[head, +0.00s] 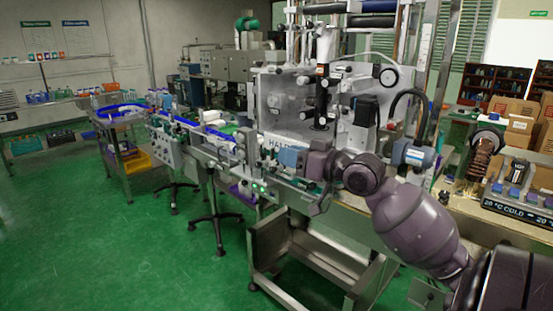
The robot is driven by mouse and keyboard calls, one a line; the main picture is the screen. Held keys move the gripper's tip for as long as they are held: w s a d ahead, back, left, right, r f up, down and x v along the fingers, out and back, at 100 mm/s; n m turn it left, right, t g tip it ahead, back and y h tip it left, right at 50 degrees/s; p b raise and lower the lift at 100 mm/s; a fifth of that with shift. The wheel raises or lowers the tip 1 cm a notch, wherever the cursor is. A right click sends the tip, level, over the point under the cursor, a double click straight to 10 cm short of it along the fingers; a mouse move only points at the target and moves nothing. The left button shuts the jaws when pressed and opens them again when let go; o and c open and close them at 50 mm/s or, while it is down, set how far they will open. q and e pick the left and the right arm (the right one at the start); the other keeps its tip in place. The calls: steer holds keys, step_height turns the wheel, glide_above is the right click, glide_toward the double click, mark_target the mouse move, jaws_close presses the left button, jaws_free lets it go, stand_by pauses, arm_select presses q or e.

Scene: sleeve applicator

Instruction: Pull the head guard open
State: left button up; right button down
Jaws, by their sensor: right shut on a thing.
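The head guard (283,98) is a clear, greyish panel on the front of the machine's head, above the lettered strip. I cannot tell whether it stands open or closed. My right arm reaches in from the lower right, and my right gripper (314,158) is at the lower right of the guard, close to the machine front. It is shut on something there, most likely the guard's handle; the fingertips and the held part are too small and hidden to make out. My left gripper is not in view.
A conveyor (215,138) with bottles runs left from the machine. A steel chute (310,247) stands open below it. The green floor (90,235) at left is clear.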

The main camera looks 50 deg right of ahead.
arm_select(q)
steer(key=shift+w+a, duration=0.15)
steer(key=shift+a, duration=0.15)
arm_select(e)
steer(key=shift+s+d, duration=0.15)
steer(key=shift+s, duration=0.4)
steer(key=shift+n+y, duration=0.3)
steer(key=c, duration=1)
jaws_free()
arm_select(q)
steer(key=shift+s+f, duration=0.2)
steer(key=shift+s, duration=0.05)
arm_select(e)
steer(key=shift+o, duration=0.6)
arm_select(q)
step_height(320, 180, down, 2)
steer(key=b, duration=0.2)
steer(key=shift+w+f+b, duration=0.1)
steer(key=shift+b, duration=0.2)
arm_select(e)
steer(key=s+d, duration=0.2)
steer(key=s, duration=0.8)
steer(key=shift+s, duration=0.35)
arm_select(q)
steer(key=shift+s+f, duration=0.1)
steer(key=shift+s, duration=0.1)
